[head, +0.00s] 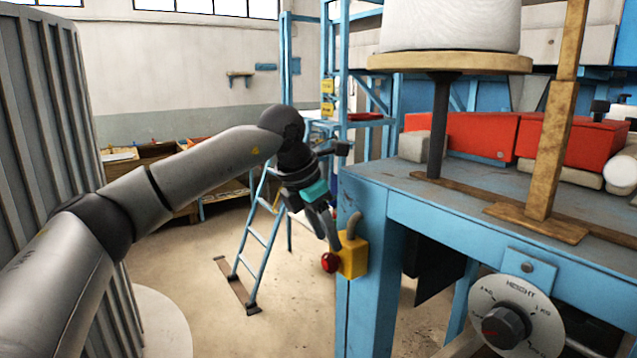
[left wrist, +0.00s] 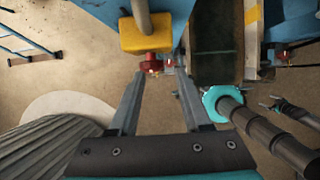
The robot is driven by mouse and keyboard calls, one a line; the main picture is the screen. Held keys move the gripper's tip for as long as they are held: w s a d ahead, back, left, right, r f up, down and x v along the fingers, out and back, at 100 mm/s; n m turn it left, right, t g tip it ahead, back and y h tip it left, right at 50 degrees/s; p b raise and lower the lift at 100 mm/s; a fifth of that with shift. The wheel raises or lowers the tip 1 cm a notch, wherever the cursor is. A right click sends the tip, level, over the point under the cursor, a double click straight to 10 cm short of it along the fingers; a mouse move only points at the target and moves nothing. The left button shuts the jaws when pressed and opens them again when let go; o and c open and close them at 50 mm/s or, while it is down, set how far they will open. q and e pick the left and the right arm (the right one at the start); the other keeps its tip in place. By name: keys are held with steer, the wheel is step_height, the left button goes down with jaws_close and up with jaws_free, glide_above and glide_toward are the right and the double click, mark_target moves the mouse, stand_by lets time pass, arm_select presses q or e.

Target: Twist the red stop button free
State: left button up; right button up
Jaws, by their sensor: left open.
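The red stop button (head: 330,262) sticks out from the front of a yellow box (head: 353,256) on the blue bench's left leg. My left gripper (head: 328,238) is open, pointing down just above the button and close to the box. In the left wrist view the red button (left wrist: 150,66) shows between and just beyond the tips of my open left gripper (left wrist: 159,74), nearer the left finger. The yellow box (left wrist: 146,36) is above it there. I cannot tell whether a finger touches the button.
A blue ladder (head: 257,235) stands behind my gripper. A ribbed grey panel (head: 50,110) is at left.

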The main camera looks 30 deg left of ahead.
arm_select(q)
steer(key=s+d+r+p, duration=0.3)
steer(key=s+r+p, duration=0.2)
steer(key=r, duration=0.6)
steer(key=shift+s+r, duration=0.15)
steer(key=shift+s, duration=0.75)
stand_by(0.3)
steer(key=shift+r, duration=0.1)
steer(key=p+v, duration=0.2)
steer(key=v, duration=1.3)
steer(key=shift+p, duration=0.35)
